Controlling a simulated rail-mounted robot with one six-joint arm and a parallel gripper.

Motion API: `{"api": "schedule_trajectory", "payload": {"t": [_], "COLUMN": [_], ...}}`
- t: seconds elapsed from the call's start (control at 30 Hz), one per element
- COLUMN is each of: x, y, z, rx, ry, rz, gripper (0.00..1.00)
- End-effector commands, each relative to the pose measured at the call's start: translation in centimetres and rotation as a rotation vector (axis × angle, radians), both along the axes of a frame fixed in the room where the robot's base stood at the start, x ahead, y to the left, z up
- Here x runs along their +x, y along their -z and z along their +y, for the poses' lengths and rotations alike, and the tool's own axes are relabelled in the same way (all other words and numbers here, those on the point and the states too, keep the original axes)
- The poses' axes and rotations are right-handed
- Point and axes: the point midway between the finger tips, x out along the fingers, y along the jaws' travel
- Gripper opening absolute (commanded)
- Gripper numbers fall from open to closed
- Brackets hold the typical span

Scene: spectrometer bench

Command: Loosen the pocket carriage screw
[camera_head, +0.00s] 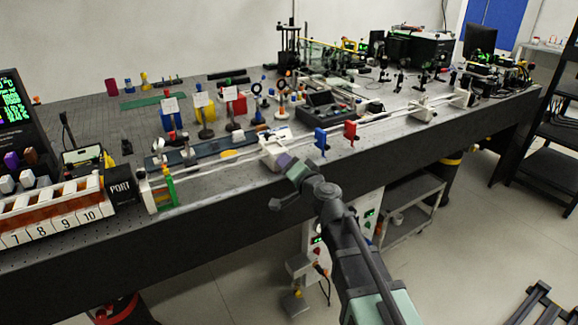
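A long pale rail (226,163) runs along the front edge of the bench. A white block-like carriage (268,152) sits on it near the middle; I cannot be sure it is the pocket carriage. Its screw is too small or hidden to make out. My gripper (285,162) is at the block's near right side, at the bench edge, and partly covers it. Whether they touch is unclear. The fingers are too small to tell open from shut. Other white blocks sit farther right on the rail, at its middle (422,109) and far end (461,98).
A blue holder (320,139) and a red holder (350,131) stand by the rail, right of my gripper. A green and orange piece (167,187) stands at the rail's left end. Numbered slots (55,219) and a black box (121,187) are at the left. Floor in front of the bench is partly clear.

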Motion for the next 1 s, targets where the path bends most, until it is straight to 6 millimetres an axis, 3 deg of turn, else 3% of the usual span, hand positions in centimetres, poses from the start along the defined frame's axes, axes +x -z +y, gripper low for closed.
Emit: {"api": "schedule_trajectory", "payload": {"t": [0.27,0.6,0.7,1.0], "x": [-1.1,-7.8,-8.9,-9.0], "y": [0.0,0.0,0.0,0.0], "z": [-0.6,-4.9,-5.8,-5.9], "rx": [0.0,0.0,0.0,0.0], "ry": [0.0,0.001,0.002,0.0], "rz": [0.0,0.0,0.0,0.0], "gripper": [0.43,0.43,0.43,0.43]}}
